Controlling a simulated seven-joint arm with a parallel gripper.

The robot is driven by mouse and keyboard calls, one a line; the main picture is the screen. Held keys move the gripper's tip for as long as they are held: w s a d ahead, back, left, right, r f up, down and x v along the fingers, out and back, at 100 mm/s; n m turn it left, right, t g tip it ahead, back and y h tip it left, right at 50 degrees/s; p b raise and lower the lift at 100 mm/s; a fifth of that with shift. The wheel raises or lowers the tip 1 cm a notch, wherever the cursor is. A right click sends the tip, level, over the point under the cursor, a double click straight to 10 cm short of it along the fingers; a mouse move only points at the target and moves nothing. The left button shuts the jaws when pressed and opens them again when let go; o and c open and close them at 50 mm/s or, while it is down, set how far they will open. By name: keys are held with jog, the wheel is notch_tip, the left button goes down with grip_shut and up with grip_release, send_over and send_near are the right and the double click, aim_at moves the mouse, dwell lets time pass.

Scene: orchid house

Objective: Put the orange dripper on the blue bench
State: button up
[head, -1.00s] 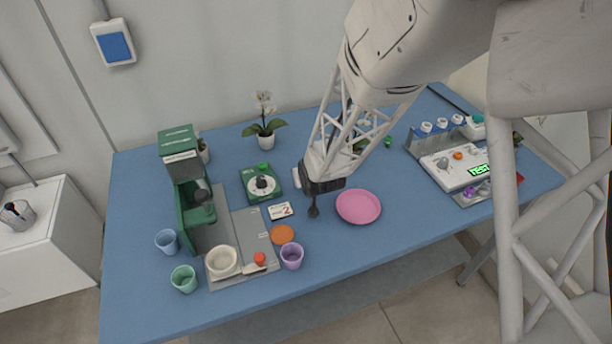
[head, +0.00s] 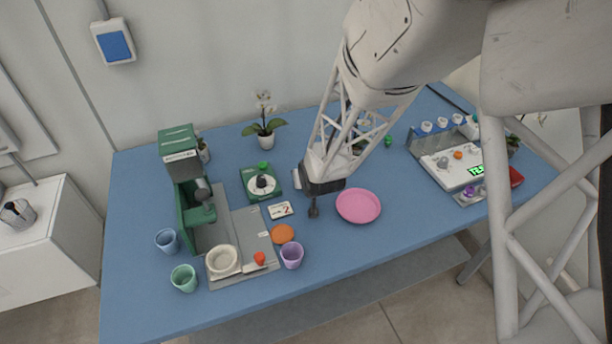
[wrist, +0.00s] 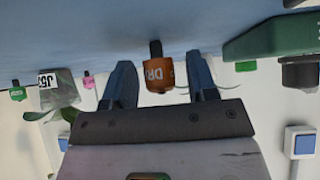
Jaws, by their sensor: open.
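The orange dripper (wrist: 158,75), marked "DR", shows between my fingers in the wrist view, with its black tip towards the blue bench (wrist: 110,25). That view shows the bench at the top. A gap shows between the dripper and each finger. My gripper (wrist: 160,85) is open around or in front of it; the depth is hard to tell. In the head view my gripper (head: 314,209) is low over the middle of the blue bench (head: 225,312), left of the pink plate. I cannot make out the dripper there.
The pink plate (head: 358,206) is close to the right of my gripper. To the left are an orange disc (head: 282,234), a purple cup (head: 291,255) and a green scale (head: 262,183). A white panel (head: 448,168) stands at right. The front bench strip is clear.

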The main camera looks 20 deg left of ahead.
jog(key=shift+r, duration=0.2)
jog(key=shift+v, duration=1.7)
jog(key=v, duration=0.8)
jog(key=shift+s, duration=0.2)
jog(key=shift+d+r, duration=0.1)
jog(key=shift+d, duration=0.05)
jog(key=s+d+r+m+h, duration=0.1)
jog(key=d+r, duration=0.3)
jog(key=d, duration=0.4)
jog(key=s+d+r+m+g+h, duration=0.15)
jog(key=d+r, duration=0.25)
jog(key=d, duration=0.4)
jog(key=d+r+m+t+h, duration=0.15)
jog(key=d+r, duration=0.25)
jog(key=d, duration=0.4)
jog(key=s+d+r+m+g+h, duration=0.1)
jog(key=s+d+r+m+g, duration=0.1)
jog(key=s+d, duration=0.6)
jog(key=s+d+r+m+g, duration=0.2)
jog(key=s+d+r, duration=0.3)
jog(key=s+d, duration=0.3)
jog(key=shift+s+d+r+h, duration=0.3)
jog(key=shift+s+d+h, duration=0.05)
jog(key=shift+d+h, duration=0.05)
